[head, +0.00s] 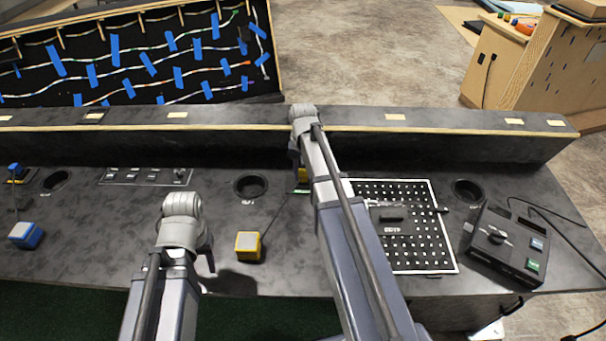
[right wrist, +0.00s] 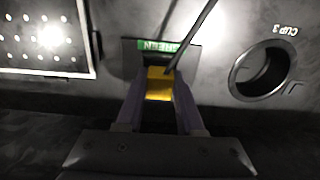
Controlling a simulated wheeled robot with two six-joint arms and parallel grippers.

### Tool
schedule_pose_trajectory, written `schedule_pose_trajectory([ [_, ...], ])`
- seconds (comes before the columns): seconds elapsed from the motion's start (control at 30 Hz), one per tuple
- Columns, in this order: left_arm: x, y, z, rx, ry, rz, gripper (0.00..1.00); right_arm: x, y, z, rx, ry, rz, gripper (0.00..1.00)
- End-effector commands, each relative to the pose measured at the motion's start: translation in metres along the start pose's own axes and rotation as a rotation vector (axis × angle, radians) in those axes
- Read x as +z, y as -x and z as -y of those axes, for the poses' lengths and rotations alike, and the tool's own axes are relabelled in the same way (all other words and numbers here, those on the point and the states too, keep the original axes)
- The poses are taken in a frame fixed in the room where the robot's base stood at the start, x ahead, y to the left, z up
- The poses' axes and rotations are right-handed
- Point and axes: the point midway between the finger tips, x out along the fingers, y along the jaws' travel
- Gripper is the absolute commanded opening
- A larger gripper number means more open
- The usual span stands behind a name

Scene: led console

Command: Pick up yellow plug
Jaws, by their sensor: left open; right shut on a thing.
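The yellow plug (right wrist: 159,84) sits between the two fingers of my right gripper (right wrist: 158,104), which is shut on it. Its dark cord runs up and to the right in the right wrist view. The plug is right beside a green label (right wrist: 168,46) on a dark plate; I cannot tell whether it touches the plate. In the head view a bit of the yellow plug (head: 303,175) shows beside my right arm, which hides most of the right gripper. The cord leads to a yellow block (head: 248,246) on the console. My left gripper (head: 205,262) is open and empty, left of the yellow block.
A cup hole (head: 250,186) lies left of the plug; another (head: 467,190) is further right. A perforated black board (head: 430,245) and a black box with buttons (head: 508,243) stand right of my right arm. A blue block (head: 25,235) is at far left. A raised ledge (head: 430,118) runs behind.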

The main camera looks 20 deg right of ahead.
Motion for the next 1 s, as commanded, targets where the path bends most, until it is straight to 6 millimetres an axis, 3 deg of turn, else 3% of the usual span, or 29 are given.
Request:
schedule_pose_trajectory([
  [0.6,0.005,0.087,0.008,0.000,0.000,0.000,0.50,0.000,0.088,0.000,0.000,0.000,0.000,0.00],
  [1.0,0.005,0.093,0.009,0.000,0.000,0.000,0.50,0.000,0.093,0.000,0.000,0.000,0.000,0.00],
])
